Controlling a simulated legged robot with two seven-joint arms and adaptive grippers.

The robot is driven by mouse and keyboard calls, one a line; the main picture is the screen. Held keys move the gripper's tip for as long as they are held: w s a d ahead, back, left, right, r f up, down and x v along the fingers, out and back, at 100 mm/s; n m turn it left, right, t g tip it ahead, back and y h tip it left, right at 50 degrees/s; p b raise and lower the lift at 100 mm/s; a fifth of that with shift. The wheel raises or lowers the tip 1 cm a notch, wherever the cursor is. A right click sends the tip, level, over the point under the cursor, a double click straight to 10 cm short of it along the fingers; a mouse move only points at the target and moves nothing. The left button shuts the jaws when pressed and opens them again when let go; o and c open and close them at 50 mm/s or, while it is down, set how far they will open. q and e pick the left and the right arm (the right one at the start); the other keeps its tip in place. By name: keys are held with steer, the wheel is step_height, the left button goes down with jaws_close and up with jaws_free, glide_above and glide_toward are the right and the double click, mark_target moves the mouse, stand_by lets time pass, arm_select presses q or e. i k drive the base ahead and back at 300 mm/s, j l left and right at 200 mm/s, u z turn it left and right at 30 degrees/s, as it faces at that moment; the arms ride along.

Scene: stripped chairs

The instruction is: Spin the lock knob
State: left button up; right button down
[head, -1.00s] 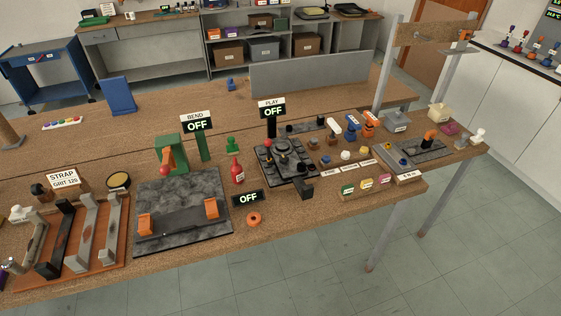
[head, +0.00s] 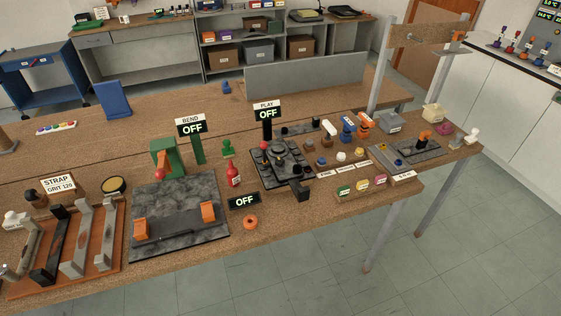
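No part carries a readable lock label, so I cannot tell which is the lock knob. An orange round knob (head: 250,222) lies at the bench's front edge, below a small OFF display (head: 244,201). An orange handle (head: 424,137) stands on a dark plate (head: 407,153) at the right. The black PLAY fixture (head: 262,182) has a round centre part (head: 279,153), a red ball (head: 264,146) and a black block (head: 299,192) at its front. Its PLAY sign (head: 266,110) reads OFF. Neither of my grippers is in view.
The BEND fixture's dark plate (head: 180,250) with orange clamps lies left of the PLAY fixture. Strap parts (head: 78,250) fill the left front. A metal post frame (head: 380,65) rises at the right. The floor in front is clear.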

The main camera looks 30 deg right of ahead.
mark_target(279, 161)
steer(key=i+j, duration=0.35)
steer(key=i+j+z, duration=0.1)
steer(key=z, duration=0.35)
steer(key=i+j+z, duration=0.15)
steer(key=z, duration=0.3)
steer(key=i+j+z, duration=0.1)
steer(key=z, duration=0.35)
steer(key=k+j, duration=0.05)
